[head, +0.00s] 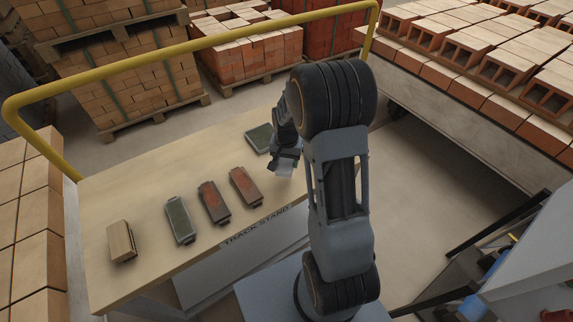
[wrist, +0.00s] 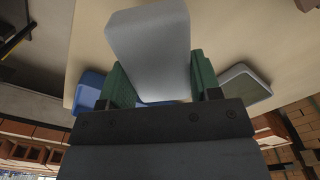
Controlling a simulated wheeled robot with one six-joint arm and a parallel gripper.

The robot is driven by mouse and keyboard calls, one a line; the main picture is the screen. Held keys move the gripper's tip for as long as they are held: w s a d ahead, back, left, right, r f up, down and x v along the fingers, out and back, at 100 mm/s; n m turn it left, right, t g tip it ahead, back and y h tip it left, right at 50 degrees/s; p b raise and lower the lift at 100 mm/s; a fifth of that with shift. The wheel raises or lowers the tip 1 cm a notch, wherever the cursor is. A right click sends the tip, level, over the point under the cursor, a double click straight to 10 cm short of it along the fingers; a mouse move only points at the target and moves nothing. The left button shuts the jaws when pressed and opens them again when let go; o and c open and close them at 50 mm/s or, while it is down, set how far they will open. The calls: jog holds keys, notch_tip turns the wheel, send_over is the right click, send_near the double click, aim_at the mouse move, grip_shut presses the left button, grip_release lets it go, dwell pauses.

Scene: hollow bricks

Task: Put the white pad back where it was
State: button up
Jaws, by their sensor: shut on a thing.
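The white pad (wrist: 148,45) is between the green fingers of my gripper (wrist: 157,78) in the wrist view. My gripper is shut on it. In the head view a small pale part of the pad (head: 286,171) shows under my gripper (head: 284,160), over the right part of the wooden tabletop (head: 150,185). I cannot tell whether the pad touches the top. The bare spot it came from cannot be made out.
A green-topped pad (head: 259,138) lies just behind my gripper. A blue thing (wrist: 88,90) is partly hidden behind my gripper. A yellow rail (head: 200,43) runs behind.

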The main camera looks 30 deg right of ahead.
aim_at(287, 166)
jog(key=shift+w+d+f, duration=0.2)
jog(key=shift+w+f, duration=0.15)
jog(key=shift+f, duration=0.2)
jog(key=shift+w+d+f, duration=0.2)
jog(key=shift+w+f, duration=0.15)
jog(key=shift+f, duration=0.15)
jog(key=shift+w+d+f+p, duration=0.15)
jog(key=shift+f+p, duration=0.3)
jog(key=shift+f, duration=1.2)
jog(key=shift+f, duration=0.1)
jog(key=shift+f, duration=0.15)
jog(key=o, duration=0.8)
